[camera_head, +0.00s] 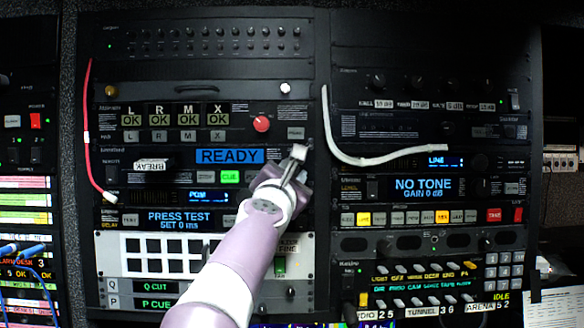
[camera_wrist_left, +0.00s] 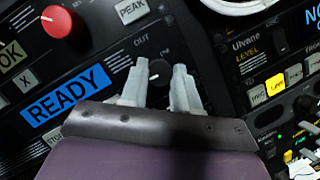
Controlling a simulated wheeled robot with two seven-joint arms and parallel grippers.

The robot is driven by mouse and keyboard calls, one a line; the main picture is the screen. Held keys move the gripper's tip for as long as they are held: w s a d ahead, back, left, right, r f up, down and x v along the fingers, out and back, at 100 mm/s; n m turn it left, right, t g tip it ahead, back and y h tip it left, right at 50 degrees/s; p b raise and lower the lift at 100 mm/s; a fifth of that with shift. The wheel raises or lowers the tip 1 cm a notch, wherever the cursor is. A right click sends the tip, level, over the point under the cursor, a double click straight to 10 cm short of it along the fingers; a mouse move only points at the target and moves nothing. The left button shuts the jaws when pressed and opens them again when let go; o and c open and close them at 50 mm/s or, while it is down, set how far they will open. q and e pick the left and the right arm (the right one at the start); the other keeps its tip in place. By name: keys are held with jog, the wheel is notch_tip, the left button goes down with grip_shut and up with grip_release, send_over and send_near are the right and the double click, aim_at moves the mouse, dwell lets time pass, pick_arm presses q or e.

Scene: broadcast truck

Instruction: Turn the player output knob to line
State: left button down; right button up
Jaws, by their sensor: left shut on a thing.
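The player panel shows a blue READY display (camera_head: 229,156), also in the left wrist view (camera_wrist_left: 66,97). At its right end is a small dark knob (camera_wrist_left: 158,71) with an OUT label beside it and a partly readable mark at its upper right. A short pale pointer mark shows on the knob, but I cannot read its setting. My left gripper (camera_head: 299,160) is at this knob, its two pale fingers (camera_wrist_left: 159,82) on either side of it and shut on it. In the head view the gripper hides the knob. My right gripper is not in view.
A red knob (camera_head: 261,124) and a PEAK button (camera_wrist_left: 131,11) are above the gripper. A white cable (camera_head: 340,151) loops to the right and a red cable (camera_head: 87,136) hangs at the left. Right-hand panels hold a NO TONE display (camera_head: 422,189) and several lit buttons.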

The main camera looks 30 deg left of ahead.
pick_arm(q)
jog(key=m+g+p, duration=0.3)
jog(key=m, duration=0.4)
jog(key=m+g+p, duration=0.2)
jog(key=m+p, duration=0.2)
jog(key=m, duration=0.4)
jog(key=r+m+g+p, duration=0.1)
jog(key=m+g+p, duration=0.2)
jog(key=m, duration=0.5)
jog(key=shift+w+d+r+g+y+p, duration=0.15)
jog(key=shift+g+y+p, duration=0.15)
jog(key=shift+p, duration=0.45)
jog(key=c, duration=0.8)
grip_release()
